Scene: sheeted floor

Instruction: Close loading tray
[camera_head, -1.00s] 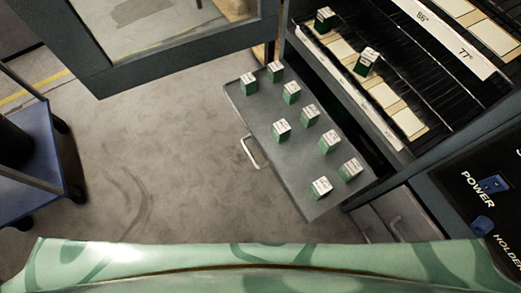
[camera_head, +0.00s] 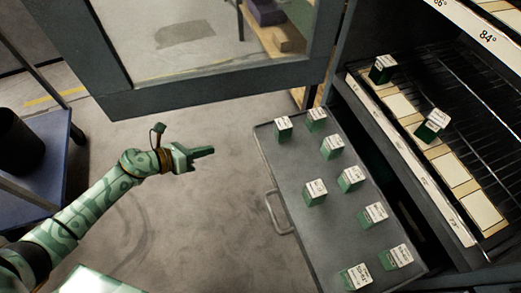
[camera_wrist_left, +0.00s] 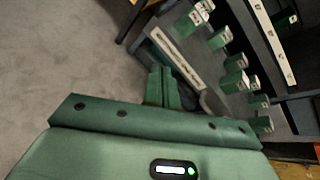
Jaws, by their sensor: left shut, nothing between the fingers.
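The loading tray (camera_head: 290,180) is a flat grey drawer pulled out from the cabinet at the right, with several green-and-white boxes (camera_head: 332,146) standing on it. Its metal handle (camera_head: 280,212) is on the left front edge. My left gripper (camera_head: 208,152) is shut and empty, to the left of the tray and apart from it, above the floor. My right gripper is not in view.
An open cabinet door (camera_head: 210,75) with a glass pane spans the top. Two boxes (camera_head: 383,69) sit on the wire rack (camera_head: 470,110) above the tray. A blue cart (camera_head: 40,165) stands at far left. The floor (camera_head: 215,215) between is clear.

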